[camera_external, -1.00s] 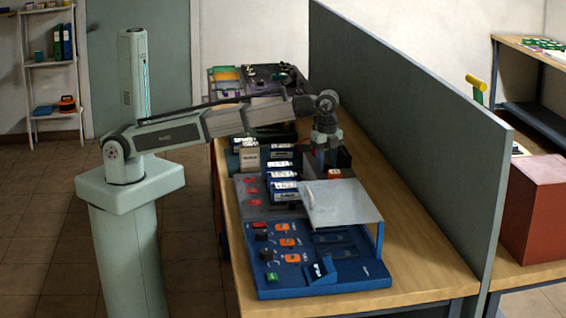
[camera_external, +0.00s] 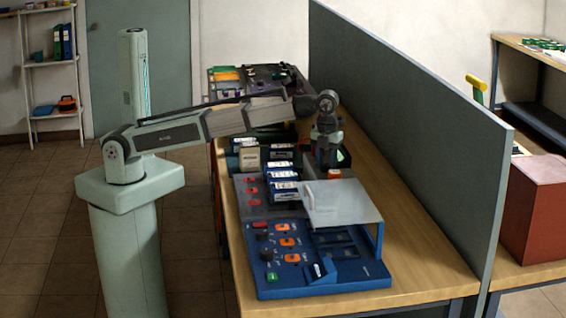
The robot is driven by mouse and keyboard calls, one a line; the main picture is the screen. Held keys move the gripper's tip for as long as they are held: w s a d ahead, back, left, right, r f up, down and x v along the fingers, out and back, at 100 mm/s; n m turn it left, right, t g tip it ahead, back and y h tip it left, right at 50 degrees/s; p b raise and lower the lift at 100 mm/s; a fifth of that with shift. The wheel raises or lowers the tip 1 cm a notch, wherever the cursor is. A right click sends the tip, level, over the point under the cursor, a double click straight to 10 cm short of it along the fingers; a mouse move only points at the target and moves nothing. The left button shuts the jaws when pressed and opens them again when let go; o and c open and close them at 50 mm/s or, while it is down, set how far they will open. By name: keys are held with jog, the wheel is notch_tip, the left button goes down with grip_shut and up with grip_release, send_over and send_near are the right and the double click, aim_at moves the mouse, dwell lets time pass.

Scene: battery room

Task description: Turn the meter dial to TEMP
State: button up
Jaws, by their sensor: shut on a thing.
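My gripper (camera_external: 327,164) points straight down at the middle of the bench, behind the clear-topped cover. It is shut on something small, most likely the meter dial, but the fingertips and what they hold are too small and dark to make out. A dark box with a greenish patch (camera_external: 345,157), perhaps the meter, shows just right of the fingers. The gripper and the cover hide part of it. I cannot read the dial's markings or its pointer.
A blue panel (camera_external: 268,288) with knobs and orange plates lies at the bench's front. A raised pale cover (camera_external: 342,203) stands over its back right. Several blue-and-white batteries (camera_external: 283,190) stand left of the gripper. A grey partition (camera_external: 420,130) runs along the right. Bare wood (camera_external: 415,255) lies at right front.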

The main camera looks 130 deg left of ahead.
aim_at(326, 165)
jog(key=m, duration=0.5)
jog(key=shift+m, duration=0.4)
dwell(0.4)
jog(key=o, duration=0.8)
notch_tip(326, 165, up, 14)
jog(key=shift+f, duration=0.1)
dwell(0.4)
